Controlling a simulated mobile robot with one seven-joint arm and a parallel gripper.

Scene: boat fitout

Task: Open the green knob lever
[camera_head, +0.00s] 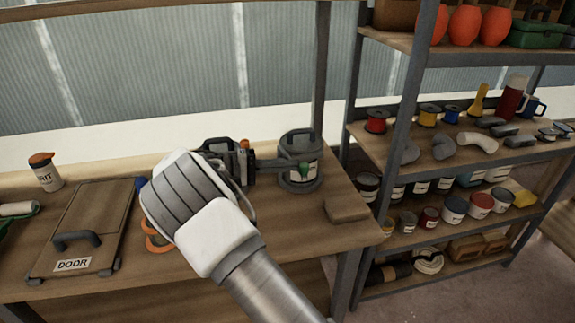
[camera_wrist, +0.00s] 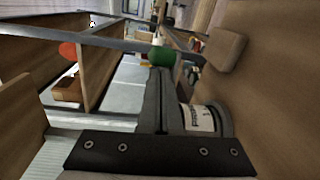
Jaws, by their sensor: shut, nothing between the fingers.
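The green knob (camera_head: 304,170) shows as a small green spot on the front of a grey, labelled canister-like unit (camera_head: 300,142) on the bench. In the wrist view the green knob (camera_wrist: 162,56) is just beyond my fingertips, and the unit's white label (camera_wrist: 199,118) is beside the fingers. My gripper (camera_head: 291,163) reaches right across the unit's front, its fingers shut and empty. It also shows in the wrist view (camera_wrist: 157,74). The tips are close to the knob; I cannot tell whether they touch. The lever's stem is not clearly visible.
A wooden block (camera_head: 347,208) lies right of the unit. Shelves with cans (camera_head: 455,208) stand at right. The front right bench top is clear.

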